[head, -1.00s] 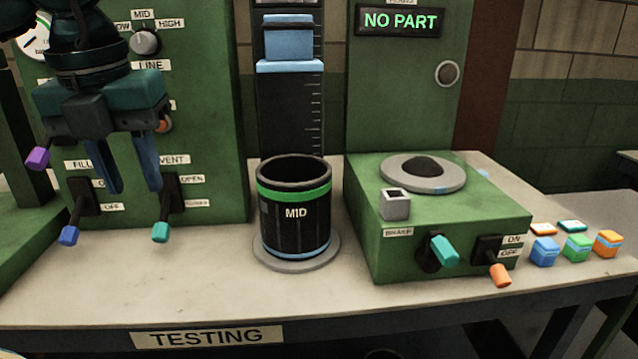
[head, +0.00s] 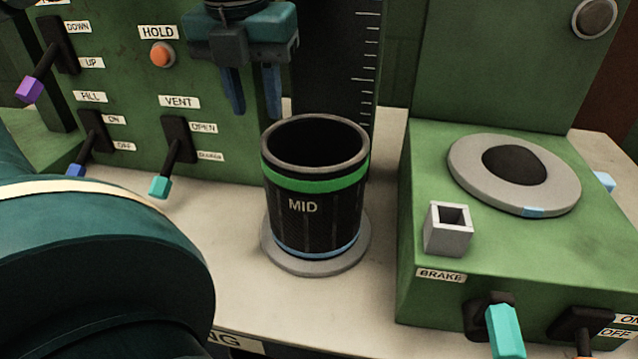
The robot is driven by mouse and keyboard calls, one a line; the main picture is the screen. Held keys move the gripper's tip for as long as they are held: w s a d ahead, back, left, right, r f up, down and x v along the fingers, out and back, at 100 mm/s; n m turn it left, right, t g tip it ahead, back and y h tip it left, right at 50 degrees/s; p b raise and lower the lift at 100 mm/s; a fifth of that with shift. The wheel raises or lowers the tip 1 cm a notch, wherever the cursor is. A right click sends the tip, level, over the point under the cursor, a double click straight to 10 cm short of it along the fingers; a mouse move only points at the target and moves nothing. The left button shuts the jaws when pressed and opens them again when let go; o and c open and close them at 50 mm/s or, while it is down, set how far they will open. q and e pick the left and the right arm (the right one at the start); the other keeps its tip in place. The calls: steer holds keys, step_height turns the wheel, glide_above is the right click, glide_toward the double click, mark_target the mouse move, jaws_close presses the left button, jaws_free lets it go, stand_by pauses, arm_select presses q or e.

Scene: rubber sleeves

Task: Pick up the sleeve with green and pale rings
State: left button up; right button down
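The sleeve (head: 318,226) is a black, open-topped cylinder marked MID, with a green ring near the top and a pale blue ring near the bottom. It stands upright on a round grey plate (head: 285,259) on the bench. My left gripper (head: 255,112) shows at the top, pointing down, with its two blue fingers apart and nothing between them. In the head view it is up and to the left of the sleeve's rim, not around it. My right gripper is not in view.
A green panel with levers and a HOLD button (head: 162,54) stands behind on the left. On the right is a green brake box (head: 420,210) with a round grey disc (head: 470,172), a small square socket (head: 447,240) and a teal lever (head: 505,330). My arm fills the lower left.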

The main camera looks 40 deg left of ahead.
mark_target(266, 132)
arm_select(q)
steer(key=f, duration=0.2)
steer(key=w+f, duration=0.1)
steer(key=f, duration=0.5)
steer(key=shift+w+a+f, duration=0.25)
steer(key=shift+w, duration=0.1)
steer(key=shift+c, duration=0.4)
jaws_close()
steer(key=shift+r, duration=0.1)
stand_by(0.5)
